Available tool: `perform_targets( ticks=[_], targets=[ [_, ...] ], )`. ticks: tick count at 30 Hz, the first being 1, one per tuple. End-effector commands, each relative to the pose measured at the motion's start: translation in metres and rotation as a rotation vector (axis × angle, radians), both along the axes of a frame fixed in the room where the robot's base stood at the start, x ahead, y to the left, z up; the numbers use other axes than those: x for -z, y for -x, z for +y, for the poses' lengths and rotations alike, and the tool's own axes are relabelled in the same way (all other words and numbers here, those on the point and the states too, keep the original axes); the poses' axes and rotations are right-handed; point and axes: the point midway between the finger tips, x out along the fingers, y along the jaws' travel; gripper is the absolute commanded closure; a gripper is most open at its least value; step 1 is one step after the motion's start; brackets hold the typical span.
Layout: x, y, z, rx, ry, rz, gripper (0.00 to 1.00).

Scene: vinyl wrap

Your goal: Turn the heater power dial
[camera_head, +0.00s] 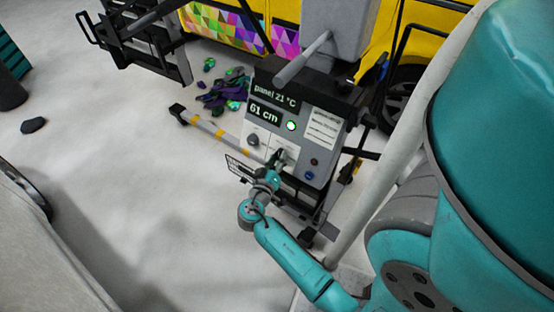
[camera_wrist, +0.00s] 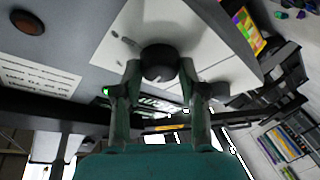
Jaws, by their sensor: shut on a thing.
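The heater's grey control panel (camera_head: 290,135) has a lit display (camera_head: 268,112) reading "panel 21 °C" and "61 cm", and a lit green round button (camera_head: 291,126). One dark dial (camera_head: 253,141) sits on the left of the panel, free of my gripper. My gripper (camera_head: 277,161) is at the second dial, right of it. In the wrist view, my gripper (camera_wrist: 160,78) has its two fingers on either side of a round black dial (camera_wrist: 158,62) on a white plate. The dial's labels are too small to read, and its pointer is hard to make out.
A blue knob (camera_head: 309,175) and printed label (camera_head: 322,128) are on the panel's right side. Colourful scraps (camera_head: 225,92) lie on the floor behind. A yellow vehicle (camera_head: 230,15) stands at the back. The left floor is mostly clear.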

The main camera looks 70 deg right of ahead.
Motion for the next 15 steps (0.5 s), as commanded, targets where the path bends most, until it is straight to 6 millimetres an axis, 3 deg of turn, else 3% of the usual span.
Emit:
perform_targets(
  ticks=[15],
  targets=[
    [-0.0018,0.001,-0.0007,-0.102,-0.058,0.246,0.93]
  ],
)
